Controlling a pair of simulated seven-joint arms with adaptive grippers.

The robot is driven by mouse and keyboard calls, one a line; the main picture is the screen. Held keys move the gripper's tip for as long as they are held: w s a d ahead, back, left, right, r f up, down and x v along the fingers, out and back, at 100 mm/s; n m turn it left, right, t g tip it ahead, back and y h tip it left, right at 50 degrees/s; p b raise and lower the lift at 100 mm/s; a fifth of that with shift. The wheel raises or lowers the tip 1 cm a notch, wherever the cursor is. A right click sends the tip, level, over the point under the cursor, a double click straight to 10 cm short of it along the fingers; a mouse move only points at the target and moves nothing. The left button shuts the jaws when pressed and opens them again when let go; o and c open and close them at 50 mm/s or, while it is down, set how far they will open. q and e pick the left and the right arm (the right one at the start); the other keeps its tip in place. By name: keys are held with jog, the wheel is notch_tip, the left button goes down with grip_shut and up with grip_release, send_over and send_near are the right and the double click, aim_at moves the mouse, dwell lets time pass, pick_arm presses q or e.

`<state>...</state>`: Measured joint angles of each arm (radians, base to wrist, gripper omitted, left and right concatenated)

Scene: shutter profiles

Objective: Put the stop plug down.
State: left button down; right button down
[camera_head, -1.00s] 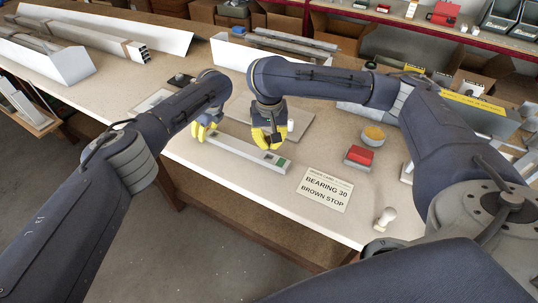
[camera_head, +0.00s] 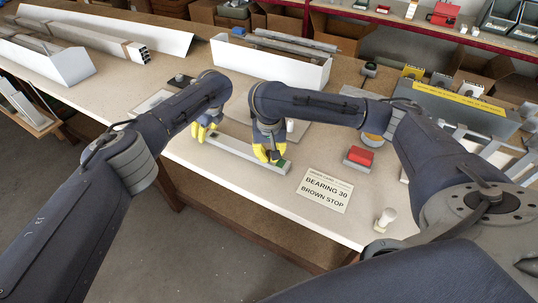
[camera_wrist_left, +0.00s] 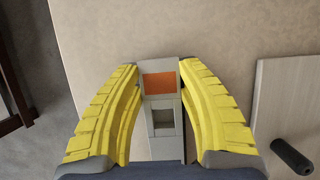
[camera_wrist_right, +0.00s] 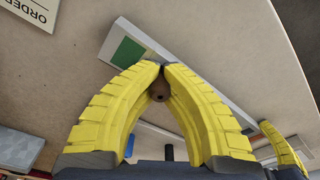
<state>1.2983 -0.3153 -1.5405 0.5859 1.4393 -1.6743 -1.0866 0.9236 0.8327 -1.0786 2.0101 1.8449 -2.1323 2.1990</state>
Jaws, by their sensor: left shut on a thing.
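The grey profile (camera_head: 237,151) lies lengthwise on the bench, with a green patch at its near right end. My left gripper (camera_head: 201,133) is shut on its far left part; the left wrist view shows the profile (camera_wrist_left: 164,147) between the yellow fingers, with an orange patch (camera_wrist_left: 159,83) and a square opening. My right gripper (camera_head: 268,158) is at the profile's right part, beside the green patch (camera_wrist_right: 128,52). In the right wrist view its fingertips come together, with the small round brown stop plug (camera_wrist_right: 158,92) between the fingers. The plug's contact with the profile is hidden.
The order card (camera_head: 325,190) lies right of the profile and reads "BEARING 30 BROWN STOP". A white tray (camera_head: 270,68) of profiles is behind.

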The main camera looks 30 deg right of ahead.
pick_arm(q)
jog(key=shift+s+f, duration=0.1)
jog(key=shift+f, duration=0.05)
pick_arm(e)
jog(key=shift+f, duration=0.3)
jog(key=shift+s+f, duration=0.15)
jog(key=shift+f, duration=0.3)
jog(key=c, duration=1.6)
grip_release()
jog(key=shift+f, duration=0.1)
notch_tip(320, 180, up, 14)
jog(key=shift+s+a+f, duration=0.15)
jog(key=shift+s+a, duration=0.05)
jog(key=shift+s, duration=0.05)
pick_arm(q)
jog(key=c, duration=0.8)
grip_release()
jog(key=shift+c, duration=0.2)
